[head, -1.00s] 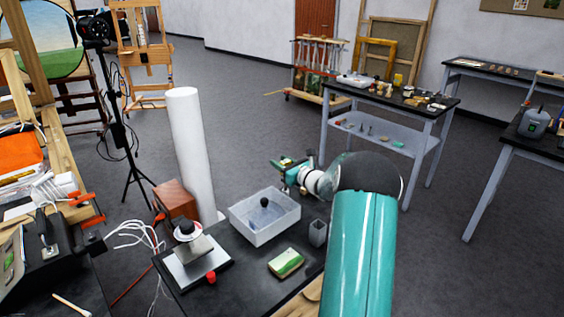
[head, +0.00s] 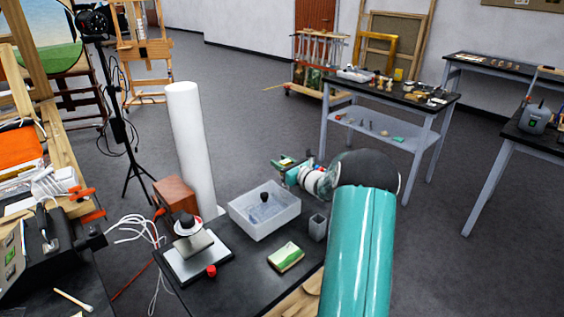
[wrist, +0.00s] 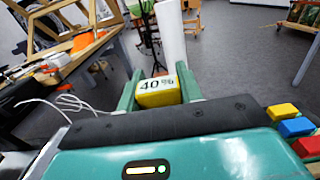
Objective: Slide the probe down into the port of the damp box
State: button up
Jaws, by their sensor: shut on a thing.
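My gripper (wrist: 157,78) is shut on a yellow block marked "40 %" (wrist: 157,92), which looks like the head of the probe. Green fingers press it from both sides; its lower part is hidden. In the head view my gripper (head: 284,163) is beyond and above the right back corner of a translucent white tub (head: 279,224). This tub may be the damp box. A black knob (head: 264,197) and something bluish show inside it. I cannot make out a port. The probe and the tub look apart.
A small grey square holder (head: 318,227) and a green-topped block (head: 286,257) stand near the tub on the black bench (head: 240,280). A metal stand with a dark knob (head: 198,257), a brown box (head: 176,195) and a tall white roll (head: 190,140) are left.

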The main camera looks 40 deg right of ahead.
jog(key=shift+f, duration=1.55)
jog(key=o, duration=1)
jog(key=shift+o, duration=0.2)
jog(key=shift+s, duration=0.1)
jog(key=s, duration=1.3)
jog(key=shift+s+d, duration=0.2)
jog(key=shift+s, duration=0.15)
